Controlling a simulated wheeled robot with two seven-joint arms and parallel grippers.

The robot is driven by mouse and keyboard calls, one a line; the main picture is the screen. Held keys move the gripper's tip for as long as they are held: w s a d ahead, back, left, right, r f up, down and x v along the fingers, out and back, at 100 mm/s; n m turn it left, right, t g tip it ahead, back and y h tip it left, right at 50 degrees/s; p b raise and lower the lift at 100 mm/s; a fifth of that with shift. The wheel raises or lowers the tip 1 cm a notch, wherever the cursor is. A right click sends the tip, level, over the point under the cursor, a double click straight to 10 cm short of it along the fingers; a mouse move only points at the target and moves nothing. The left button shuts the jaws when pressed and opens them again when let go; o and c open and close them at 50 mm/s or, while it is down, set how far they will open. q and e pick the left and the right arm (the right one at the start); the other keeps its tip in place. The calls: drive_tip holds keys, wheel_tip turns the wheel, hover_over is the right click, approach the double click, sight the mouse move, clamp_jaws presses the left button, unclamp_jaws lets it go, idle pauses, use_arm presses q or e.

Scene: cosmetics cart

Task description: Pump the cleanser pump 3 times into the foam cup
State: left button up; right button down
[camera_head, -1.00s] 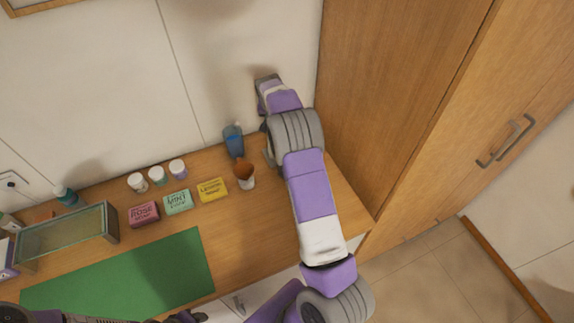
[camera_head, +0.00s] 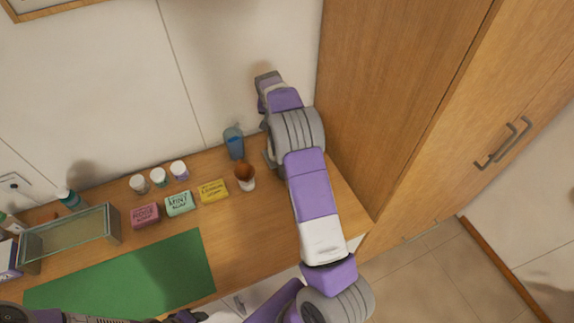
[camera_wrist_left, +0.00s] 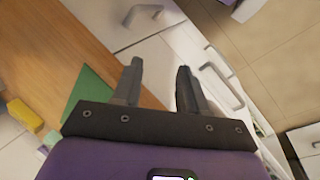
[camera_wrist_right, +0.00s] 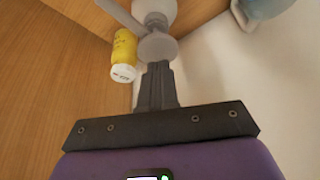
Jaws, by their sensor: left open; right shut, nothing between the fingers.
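A pale grey-white pump head with a spout (camera_wrist_right: 155,14) shows at the top of the right wrist view. I take it for the cleanser pump; in the head view my right arm seems to hide it. My right gripper (camera_wrist_right: 157,68) is shut and empty, its tips close to the rounded end of the pump head; I cannot tell whether they touch. My left gripper (camera_wrist_left: 160,66) is open and empty, near the counter's front edge and drawers.
A blue bottle (camera_head: 234,142) stands behind the cup. A yellow bottle with a white cap (camera_wrist_right: 124,50) is beside the pump. Soap boxes (camera_head: 179,204), small white-lidded jars (camera_head: 159,177), a glass-topped stand (camera_head: 65,235) and a green mat (camera_head: 130,275) lie left. A tall wooden cabinet (camera_head: 400,90) bounds the right.

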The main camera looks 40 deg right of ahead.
drive_tip(key=shift+r, duration=0.1)
idle(0.3)
wheel_tip(320, 180, up, 6)
drive_tip(key=p, duration=0.4)
idle(0.6)
